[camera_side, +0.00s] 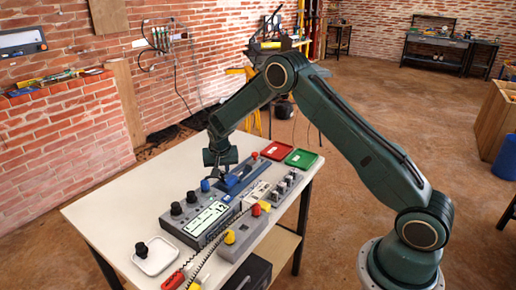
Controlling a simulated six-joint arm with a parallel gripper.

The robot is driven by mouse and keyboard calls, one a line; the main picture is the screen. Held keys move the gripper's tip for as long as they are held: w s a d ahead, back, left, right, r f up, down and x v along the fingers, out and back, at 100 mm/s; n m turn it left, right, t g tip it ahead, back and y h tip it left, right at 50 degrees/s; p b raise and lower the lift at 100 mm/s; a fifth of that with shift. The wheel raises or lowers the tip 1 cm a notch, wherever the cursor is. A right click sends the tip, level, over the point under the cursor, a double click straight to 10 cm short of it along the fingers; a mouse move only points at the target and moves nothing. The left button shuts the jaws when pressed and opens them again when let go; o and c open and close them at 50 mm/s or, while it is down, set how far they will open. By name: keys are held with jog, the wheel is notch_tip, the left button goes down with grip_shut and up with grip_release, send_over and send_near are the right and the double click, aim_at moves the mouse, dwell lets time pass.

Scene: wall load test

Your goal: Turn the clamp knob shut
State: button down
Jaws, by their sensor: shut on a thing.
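My gripper (220,177) points down at the near left end of a blue clamp fixture (246,174) on the white table. Its jaws are shut on what seems to be the clamp knob, which the fingers and wrist largely hide. A red knob (254,156) stands at the fixture's far end. A blue knob (205,185) stands just left of my gripper, in line with two black knobs (191,197) on a grey instrument with a lit display (208,218).
Red (275,150) and green (301,158) trays lie at the far table edge. A grey box with several knobs (284,184) stands right of the fixture. Nearer are a yellow-knobbed box (230,238), coiled leads and a white dish (155,262). The table's left side is clear.

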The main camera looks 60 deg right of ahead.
jog(key=c, duration=1.5)
grip_release()
jog(key=shift+r, duration=0.15)
jog(key=v, duration=1.3)
jog(key=shift+s+r, duration=0.2)
jog(key=shift+a, duration=0.15)
